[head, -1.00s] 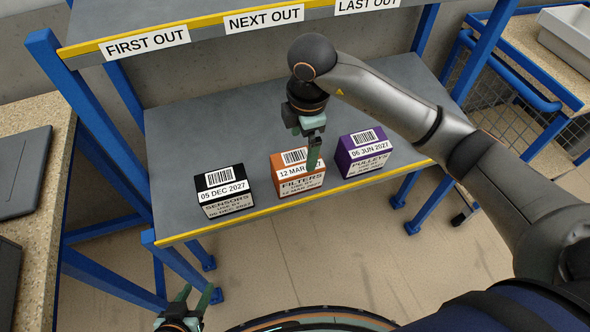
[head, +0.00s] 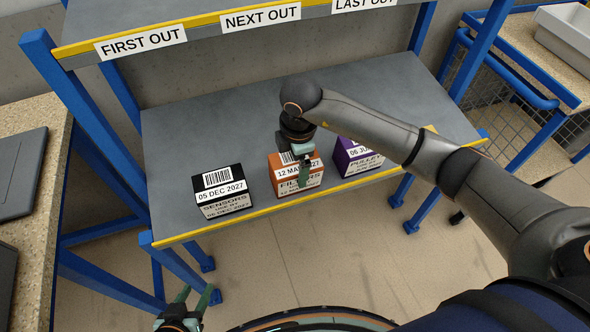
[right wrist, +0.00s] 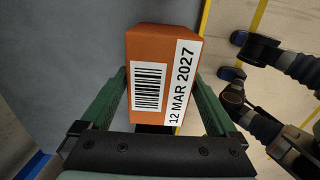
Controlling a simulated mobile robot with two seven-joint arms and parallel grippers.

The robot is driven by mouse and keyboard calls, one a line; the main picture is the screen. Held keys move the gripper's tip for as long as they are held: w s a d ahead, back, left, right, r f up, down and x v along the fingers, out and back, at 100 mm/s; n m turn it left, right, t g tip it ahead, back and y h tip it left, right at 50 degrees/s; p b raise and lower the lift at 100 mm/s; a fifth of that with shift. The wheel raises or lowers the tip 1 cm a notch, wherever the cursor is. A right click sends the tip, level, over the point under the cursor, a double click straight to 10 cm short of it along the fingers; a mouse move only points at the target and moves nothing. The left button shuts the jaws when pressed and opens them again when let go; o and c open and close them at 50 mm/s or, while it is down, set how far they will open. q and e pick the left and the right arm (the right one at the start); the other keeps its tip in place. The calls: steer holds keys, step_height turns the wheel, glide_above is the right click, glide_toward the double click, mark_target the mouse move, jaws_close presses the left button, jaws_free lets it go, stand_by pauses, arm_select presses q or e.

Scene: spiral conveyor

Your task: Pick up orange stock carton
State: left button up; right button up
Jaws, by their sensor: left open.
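The orange carton (head: 311,180), labelled FILTERS and 12 MAR 2027, stands on the grey shelf near its yellow front edge. My right gripper (head: 304,180) is lowered over it and hides part of its labels. In the right wrist view, the carton's barcode face (right wrist: 150,60) lies between the two green fingers, one on each side. Whether the fingers press on it or only straddle it is unclear. My left gripper (head: 197,300) is open and empty at the bottom, in front of and below the shelf.
A black SENSORS carton (head: 221,193) stands to the left and a purple PULLEYS carton (head: 360,162) close to the right, partly behind my right arm. An upper shelf edge (head: 190,32) with signs overhangs the back. The grey shelf's left rear is clear.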

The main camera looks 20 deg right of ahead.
steer(key=c, duration=1.3)
steer(key=shift+o, duration=0.2)
steer(key=shift+r, duration=0.2)
steer(key=shift+r, duration=0.25)
step_height(320, 180, up, 2)
steer(key=shift+r, duration=0.1)
arm_select(q)
steer(key=shift+s+a+r+p, duration=0.45)
steer(key=shift+a+r+p, duration=0.1)
steer(key=shift+p, duration=0.5)
arm_select(e)
steer(key=s+d+r, duration=0.2)
steer(key=s+r, duration=0.8)
steer(key=s, duration=0.4)
steer(key=shift+d, duration=0.2)
steer(key=shift+w, duration=0.1)
